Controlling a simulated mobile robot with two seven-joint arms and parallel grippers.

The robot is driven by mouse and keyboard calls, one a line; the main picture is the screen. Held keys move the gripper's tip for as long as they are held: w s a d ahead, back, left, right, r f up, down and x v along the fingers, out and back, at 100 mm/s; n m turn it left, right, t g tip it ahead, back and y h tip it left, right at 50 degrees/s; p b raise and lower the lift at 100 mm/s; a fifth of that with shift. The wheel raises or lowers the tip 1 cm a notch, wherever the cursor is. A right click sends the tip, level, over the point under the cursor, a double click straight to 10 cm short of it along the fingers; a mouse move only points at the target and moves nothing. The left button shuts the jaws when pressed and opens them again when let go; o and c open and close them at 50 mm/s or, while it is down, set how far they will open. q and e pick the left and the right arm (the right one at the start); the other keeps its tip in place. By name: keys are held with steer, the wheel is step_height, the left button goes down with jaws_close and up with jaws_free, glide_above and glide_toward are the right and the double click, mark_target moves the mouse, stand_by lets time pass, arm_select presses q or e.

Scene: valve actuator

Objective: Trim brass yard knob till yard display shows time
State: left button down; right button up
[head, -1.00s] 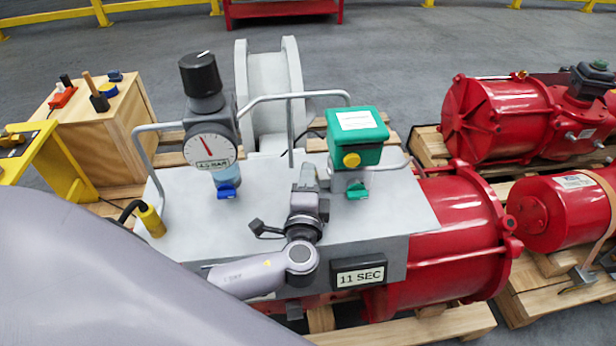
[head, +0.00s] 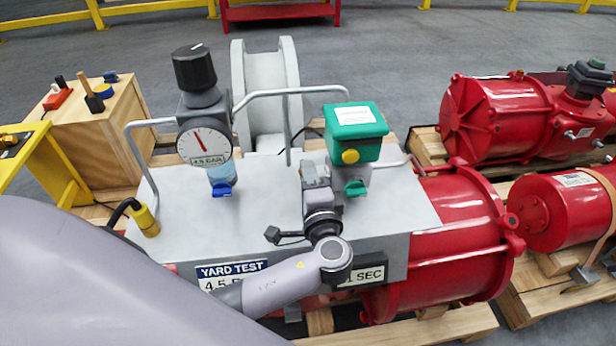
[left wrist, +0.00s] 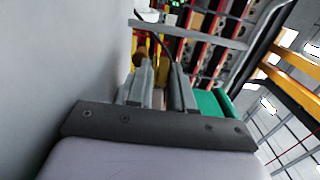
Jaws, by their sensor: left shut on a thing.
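My left gripper (head: 322,168) is at the left side of the green-topped valve unit (head: 355,133), above the grey panel. In the left wrist view, its fingers (left wrist: 158,88) are shut on a small brownish piece (left wrist: 158,99), which looks like the brass yard knob. In the head view the gripper hides the knob. The yard display (head: 366,275) on the panel's front is partly covered by my left arm; "SEC" and a digit before it show. My right gripper is not in view.
A dial gauge (head: 205,142) reading 4.5 BAR, with a black knob (head: 195,67), stands on the left. A "YARD TEST" placard (head: 231,269) is partly covered by my arm. Bent grey pipes (head: 290,92) rise behind the panel. Red cylinders (head: 500,115) lie right.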

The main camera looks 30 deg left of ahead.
arm_select(q)
steer(key=shift+w+r, duration=0.15)
steer(key=shift+r, duration=0.25)
steer(key=c, duration=1.2)
jaws_free()
steer(key=shift+o, duration=0.4)
steer(key=shift+f, duration=0.1)
steer(key=shift+f, duration=0.1)
steer(key=shift+v, duration=3.65)
steer(key=shift+o, duration=0.3)
